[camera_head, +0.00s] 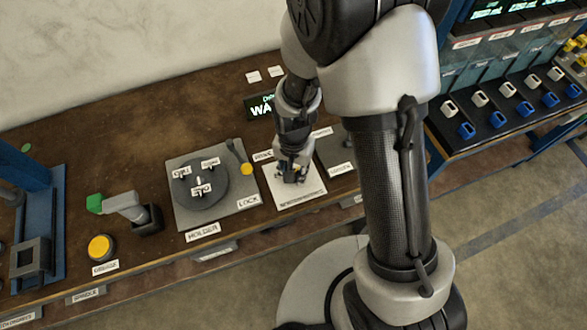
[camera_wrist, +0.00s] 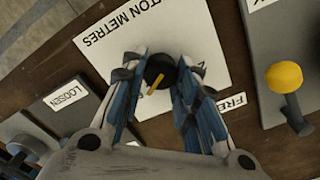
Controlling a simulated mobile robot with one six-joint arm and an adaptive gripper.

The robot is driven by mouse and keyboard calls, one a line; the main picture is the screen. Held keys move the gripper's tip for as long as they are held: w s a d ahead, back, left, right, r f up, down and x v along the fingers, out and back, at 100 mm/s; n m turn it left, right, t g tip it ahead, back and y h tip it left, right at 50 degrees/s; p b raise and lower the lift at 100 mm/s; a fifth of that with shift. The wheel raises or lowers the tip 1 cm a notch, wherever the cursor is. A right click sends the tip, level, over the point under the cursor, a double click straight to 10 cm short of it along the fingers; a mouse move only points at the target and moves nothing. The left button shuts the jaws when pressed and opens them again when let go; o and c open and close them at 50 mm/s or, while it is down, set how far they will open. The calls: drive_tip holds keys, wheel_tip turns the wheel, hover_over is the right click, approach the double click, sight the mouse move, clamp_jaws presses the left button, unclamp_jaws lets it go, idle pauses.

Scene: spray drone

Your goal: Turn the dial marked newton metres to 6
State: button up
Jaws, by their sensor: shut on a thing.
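The dial is a small black knob (camera_wrist: 160,69) with a yellow pointer line, on a white plate (camera_wrist: 115,30) marked "...TON METRES" in the wrist view. The plate also shows in the head view (camera_head: 311,188), on the bench right of the holder. My gripper (camera_wrist: 157,78) is shut on the knob, with one blue-padded finger on each side. In the head view my gripper (camera_head: 292,172) points down over the plate, and its fingers hide the knob. The scale numbers are mostly hidden by the fingers, so I cannot read the pointer's setting.
Left of the plate is a grey holder (camera_head: 222,212) with a round disc and a yellow-knobbed lock lever (camera_head: 246,168). A panel marked loosen (camera_wrist: 68,97) lies on the other side. A dark display (camera_head: 259,106) stands behind. Further left is a yellow button (camera_head: 101,248).

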idle(0.3)
drive_tip(key=o, duration=1.1)
drive_tip(key=shift+c, duration=0.2)
wheel_tip(320, 180, up, 12)
drive_tip(key=shift+r, duration=0.1)
idle(0.4)
